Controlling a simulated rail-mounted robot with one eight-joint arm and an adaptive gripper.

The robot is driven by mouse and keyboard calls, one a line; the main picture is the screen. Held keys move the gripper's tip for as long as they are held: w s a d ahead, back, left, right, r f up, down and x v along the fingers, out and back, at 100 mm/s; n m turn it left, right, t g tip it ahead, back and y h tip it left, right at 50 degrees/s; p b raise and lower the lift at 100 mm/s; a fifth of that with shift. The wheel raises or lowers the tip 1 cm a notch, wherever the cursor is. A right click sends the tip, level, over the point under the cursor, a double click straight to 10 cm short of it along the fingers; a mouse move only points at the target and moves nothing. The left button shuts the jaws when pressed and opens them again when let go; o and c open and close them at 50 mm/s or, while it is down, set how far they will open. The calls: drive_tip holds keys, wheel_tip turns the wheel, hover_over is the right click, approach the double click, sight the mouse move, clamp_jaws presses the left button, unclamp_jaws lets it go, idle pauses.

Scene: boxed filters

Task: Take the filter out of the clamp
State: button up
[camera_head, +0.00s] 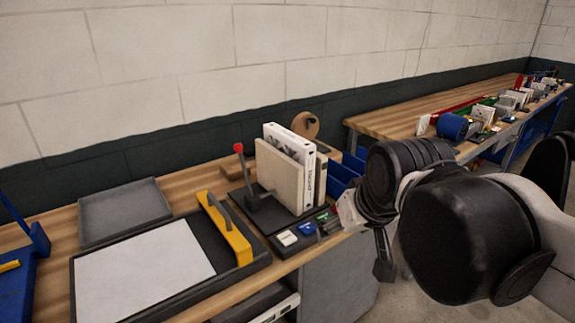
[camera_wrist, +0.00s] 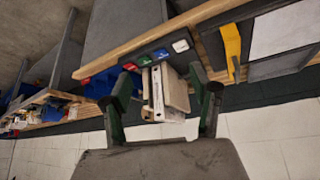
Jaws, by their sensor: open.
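The filter (camera_head: 290,145), a white box with dark print, stands upright between pale wooden plates (camera_head: 278,178) of the clamp in the head view. The clamp's lever with a red knob (camera_head: 238,148) stands at its left. In the wrist view, the filter (camera_wrist: 158,95) and the wooden plate (camera_wrist: 176,92) appear between the spread fingers of my gripper (camera_wrist: 160,82). The gripper is open and empty, and appears some way back from the filter. In the head view my arm hides most of the gripper; one dark finger shows.
White, blue and green buttons (camera_head: 287,238) sit in front of the clamp. A black tray with a white sheet (camera_head: 145,265) and a yellow handled bar (camera_head: 225,230) lies left. A grey tray (camera_head: 123,210) is behind it. Blue bins (camera_head: 343,178) and a second bench (camera_head: 400,118) are right.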

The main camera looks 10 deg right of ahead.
drive_tip(key=w+r+n+g+p, duration=0.1)
drive_tip(key=w+r+p, duration=0.1)
drive_tip(key=w+r, duration=0.7)
drive_tip(key=w+r+n+g+p, duration=0.1)
drive_tip(key=w+r, duration=0.4)
drive_tip(key=w, duration=0.8)
drive_tip(key=n+g+p, duration=0.2)
drive_tip(key=g+p, duration=0.1)
drive_tip(key=p, duration=0.1)
hover_over(288, 134)
drive_tip(key=s, duration=0.2)
wheel_tip(288, 134, down, 3)
drive_tip(key=shift+y, duration=0.3)
drive_tip(key=f, duration=0.2)
drive_tip(key=f+p, duration=0.1)
drive_tip(key=f, duration=0.2)
drive_tip(key=w+f, duration=0.1)
drive_tip(key=f, duration=0.2)
drive_tip(key=shift+w+f+p, duration=0.25)
drive_tip(key=shift+f+p, duration=0.2)
drive_tip(key=shift+f, duration=0.85)
drive_tip(key=shift+w+f+p, duration=0.25)
drive_tip(key=shift+f+p, duration=0.2)
drive_tip(key=shift+f, duration=0.8)
clamp_jaws()
